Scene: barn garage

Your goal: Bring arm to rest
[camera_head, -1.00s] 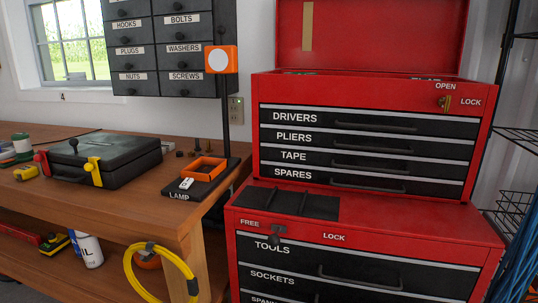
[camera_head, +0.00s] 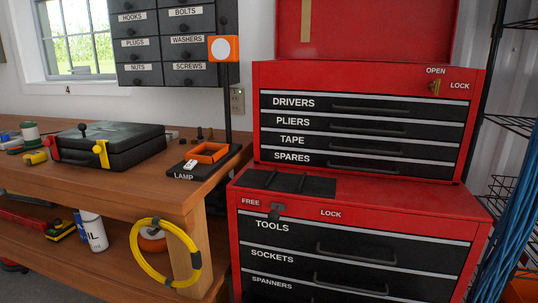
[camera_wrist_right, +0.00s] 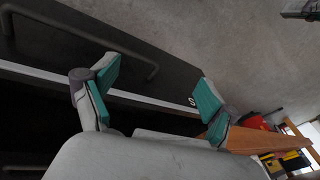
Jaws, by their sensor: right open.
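My right gripper (camera_wrist_right: 156,88) shows only in the right wrist view, its two teal-padded fingers spread wide with nothing between them. Beyond the fingers are a dark drawer front (camera_wrist_right: 100,40) with a bar handle and a pale edge strip. Part of a white letter shows by the right finger. I cannot tell how far the fingers are from the drawer front. Neither of my grippers shows in the head view. The red tool chest (camera_head: 474,212) stands at the right there, its top lid (camera_head: 380,25) up and its labelled drawers looking shut.
A wooden workbench (camera_head: 190,203) at the left holds a black case (camera_head: 115,150) and an orange tray (camera_head: 208,152). A yellow cable coil (camera_head: 146,268) hangs at its front. A wire rack (camera_head: 512,125) with blue cables (camera_head: 512,235) stands right. Bare floor shows in the wrist view.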

